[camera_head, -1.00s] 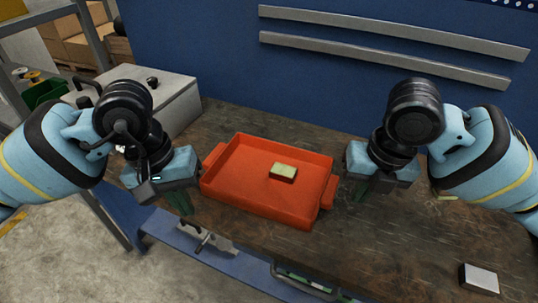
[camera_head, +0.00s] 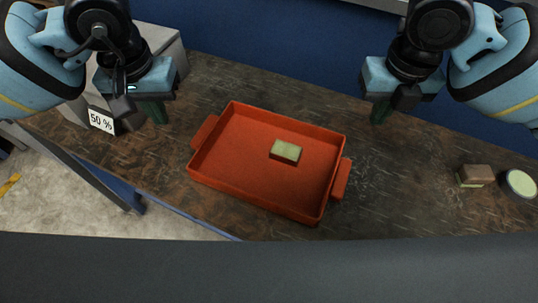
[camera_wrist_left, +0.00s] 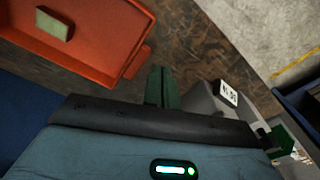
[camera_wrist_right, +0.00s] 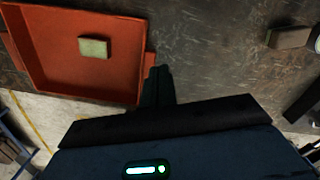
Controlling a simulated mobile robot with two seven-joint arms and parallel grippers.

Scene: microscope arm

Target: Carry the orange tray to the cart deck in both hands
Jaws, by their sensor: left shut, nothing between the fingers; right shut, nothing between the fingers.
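The orange tray (camera_head: 240,182) rests on the dark worn tabletop, with a handle at its left end (camera_head: 203,132) and one at its right end (camera_head: 341,178). A small pale green block (camera_head: 285,151) lies inside it. My left gripper (camera_head: 157,112) is shut and empty, beyond and left of the tray's left handle. My right gripper (camera_head: 379,110) is shut and empty, beyond and right of the right handle. Both are apart from the tray. The left wrist view shows the tray (camera_wrist_left: 100,50) beside the shut fingers (camera_wrist_left: 160,85); the right wrist view shows it too (camera_wrist_right: 75,80). I cannot identify the cart deck.
A brown-and-green block (camera_head: 475,176) and a round green-topped item (camera_head: 520,184) lie at the right. A blue panel (camera_head: 270,60) stands behind the table. Bare tabletop surrounds the tray.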

